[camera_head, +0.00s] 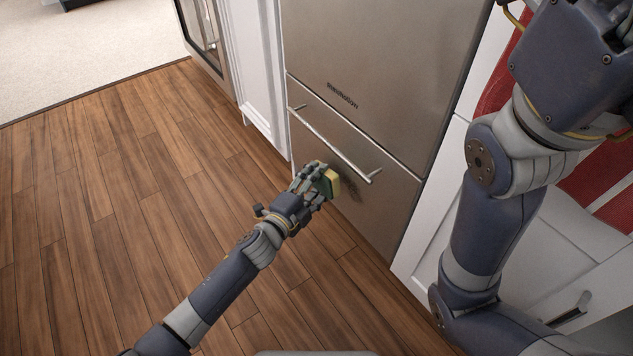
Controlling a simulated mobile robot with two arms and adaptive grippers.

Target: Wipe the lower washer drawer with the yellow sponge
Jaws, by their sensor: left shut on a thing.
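The lower washer drawer (385,205) is a brushed-metal front with a long bar handle (335,146) across its upper part. My left gripper (317,178) is shut on the yellow sponge (334,183), which has a green side. It holds the sponge close to the drawer front, below the handle. I cannot tell whether the sponge touches the metal. A dark smudge (350,190) shows on the drawer just right of the sponge. My right arm rises along the right side, and its gripper is out of the picture.
The larger metal panel (380,70) is above the drawer. White cabinets (258,75) flank it, and a red striped cloth (608,190) is at the right. The wooden floor (110,200) is clear at left, with pale carpet (90,60) beyond.

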